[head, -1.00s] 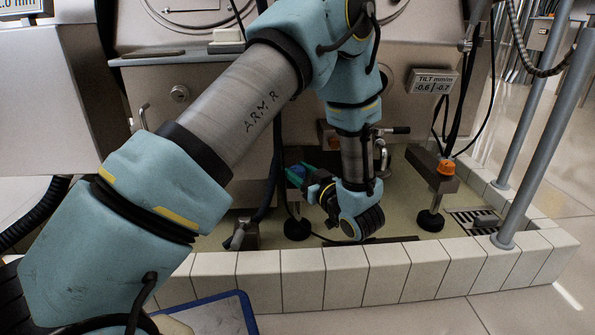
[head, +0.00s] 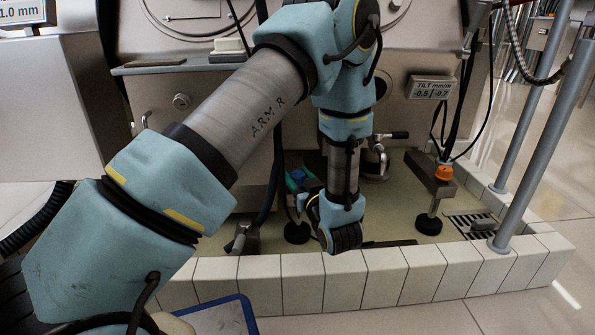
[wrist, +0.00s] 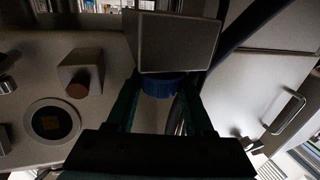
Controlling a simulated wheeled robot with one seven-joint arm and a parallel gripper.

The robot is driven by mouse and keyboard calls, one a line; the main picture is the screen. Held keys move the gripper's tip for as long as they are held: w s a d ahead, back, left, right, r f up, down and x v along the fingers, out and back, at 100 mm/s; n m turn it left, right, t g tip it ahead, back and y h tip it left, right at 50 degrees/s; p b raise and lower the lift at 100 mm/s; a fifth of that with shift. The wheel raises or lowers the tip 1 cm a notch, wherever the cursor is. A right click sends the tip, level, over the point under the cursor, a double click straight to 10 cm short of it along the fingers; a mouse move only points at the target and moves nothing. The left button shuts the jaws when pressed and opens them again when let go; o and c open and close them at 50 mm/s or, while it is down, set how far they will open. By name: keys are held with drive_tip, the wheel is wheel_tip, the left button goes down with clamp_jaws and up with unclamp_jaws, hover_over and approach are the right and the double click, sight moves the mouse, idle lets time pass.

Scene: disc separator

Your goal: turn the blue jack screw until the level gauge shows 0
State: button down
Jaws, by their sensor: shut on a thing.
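The blue jack screw (wrist: 158,86) shows in the wrist view as a ribbed blue knob under a grey block. The green fingers of my gripper (wrist: 158,100) stand on either side of it, shut on it. In the head view my gripper (head: 297,181) is low at the machine's foot, partly hidden by my wrist, with a bit of blue at the fingers. The level gauge (head: 432,88) is a small "TILT mm/m" display on the machine front. It appears to read -0.5 and -0.7; the digits are small.
An orange-topped jack foot (head: 444,173) stands to the right, near a floor drain (head: 472,224). A white tiled curb (head: 300,282) runs in front of the feet. Grey rail posts (head: 545,145) rise at the right. A hose and cables hang near my arm.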

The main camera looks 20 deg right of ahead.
drive_tip(key=m+h+p, duration=0.1)
drive_tip(key=h, duration=0.1)
drive_tip(key=m+g+h+p, duration=0.1)
drive_tip(key=m+h, duration=0.1)
drive_tip(key=h, duration=0.1)
drive_tip(key=shift+a+m, duration=0.15)
drive_tip(key=shift+m, duration=0.15)
drive_tip(key=m+g+h+p, duration=0.1)
drive_tip(key=m+h, duration=0.1)
drive_tip(key=h, duration=0.1)
drive_tip(key=m+g+h+p, duration=0.1)
drive_tip(key=m+g+h, duration=0.1)
drive_tip(key=h, duration=0.1)
drive_tip(key=shift+r+m+g+h, duration=0.1)
drive_tip(key=shift+m+g+h, duration=0.2)
drive_tip(key=m+g+h+p, duration=0.2)
drive_tip(key=m+g+h, duration=0.1)
drive_tip(key=shift+g+p, duration=0.35)
drive_tip(key=shift+g, duration=0.05)
drive_tip(key=shift+m+g+h+p, duration=0.95)
drive_tip(key=shift+m+g, duration=0.45)
drive_tip(key=shift+g, duration=0.5)
drive_tip(key=shift+g, duration=0.3)
drive_tip(key=shift+c, duration=1.5)
unclamp_jaws()
drive_tip(key=shift+b, duration=0.3)
